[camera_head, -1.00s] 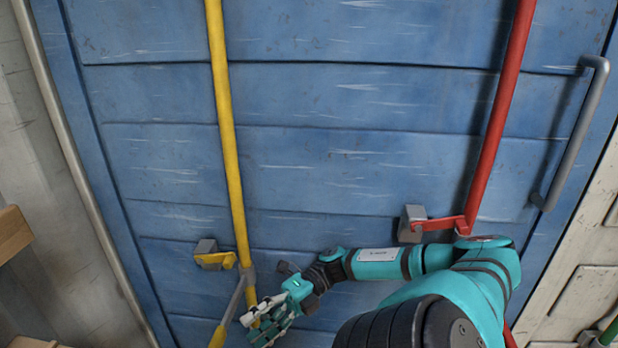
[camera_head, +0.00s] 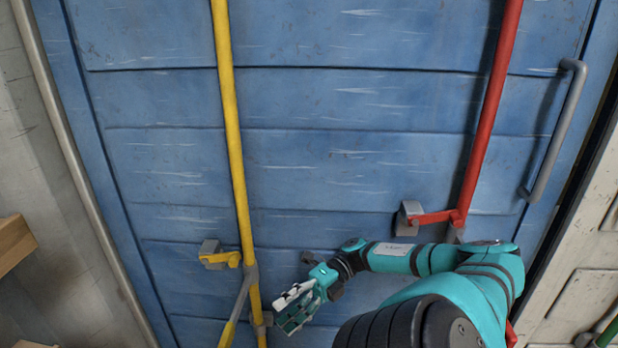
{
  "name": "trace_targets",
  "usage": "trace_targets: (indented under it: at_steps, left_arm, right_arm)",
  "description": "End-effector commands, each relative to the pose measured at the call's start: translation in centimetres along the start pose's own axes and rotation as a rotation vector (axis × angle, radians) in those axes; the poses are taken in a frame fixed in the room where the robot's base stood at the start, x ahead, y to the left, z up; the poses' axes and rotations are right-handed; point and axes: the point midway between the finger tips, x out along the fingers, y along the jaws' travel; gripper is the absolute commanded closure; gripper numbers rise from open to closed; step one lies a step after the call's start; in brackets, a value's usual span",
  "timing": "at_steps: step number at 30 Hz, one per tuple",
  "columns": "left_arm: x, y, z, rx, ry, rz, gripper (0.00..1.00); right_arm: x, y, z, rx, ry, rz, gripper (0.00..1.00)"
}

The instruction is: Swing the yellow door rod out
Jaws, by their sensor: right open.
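The yellow door rod (camera_head: 232,130) runs down the left part of the blue door (camera_head: 350,150). Its handle (camera_head: 240,300), grey above and yellow at the end, slants down and left from the rod, and its lower end is cut off by the picture edge. My right gripper (camera_head: 285,312) is open and appears empty, just right of the rod's lower part and apart from the handle. My left gripper is out of view.
A red rod (camera_head: 490,110) with a red latch arm (camera_head: 432,218) and a grey bar handle (camera_head: 556,130) are on the door's right part. A dark gap shows along the door's right edge. A wooden box (camera_head: 14,242) stands at the left.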

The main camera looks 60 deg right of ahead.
Motion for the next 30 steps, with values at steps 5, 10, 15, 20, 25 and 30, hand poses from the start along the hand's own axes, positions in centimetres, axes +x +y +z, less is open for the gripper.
trace_targets:
  at_steps: [5, 10, 15, 20, 25, 30]
  left_arm:
    - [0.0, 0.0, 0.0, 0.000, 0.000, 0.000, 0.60]
    - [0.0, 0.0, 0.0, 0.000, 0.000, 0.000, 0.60]
    - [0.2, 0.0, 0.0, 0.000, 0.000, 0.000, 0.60]
    - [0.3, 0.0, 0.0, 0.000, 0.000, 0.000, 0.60]
    - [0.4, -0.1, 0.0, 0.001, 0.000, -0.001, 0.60]
    - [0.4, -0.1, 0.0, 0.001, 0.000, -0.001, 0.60]
  right_arm:
    - [-1.3, -0.2, 0.0, 0.000, -0.001, -0.001, 0.42]
    - [-2.4, -0.4, -0.1, 0.001, 0.000, 0.000, 0.42]
    - [-3.6, -0.6, -0.1, 0.001, 0.001, 0.000, 0.42]
    - [-4.7, -0.7, -0.1, 0.000, 0.000, 0.000, 0.42]
    - [-5.5, -0.8, -0.2, 0.001, 0.001, 0.000, 0.42]
    - [-5.6, -0.7, -0.2, 0.000, 0.002, 0.001, 0.42]
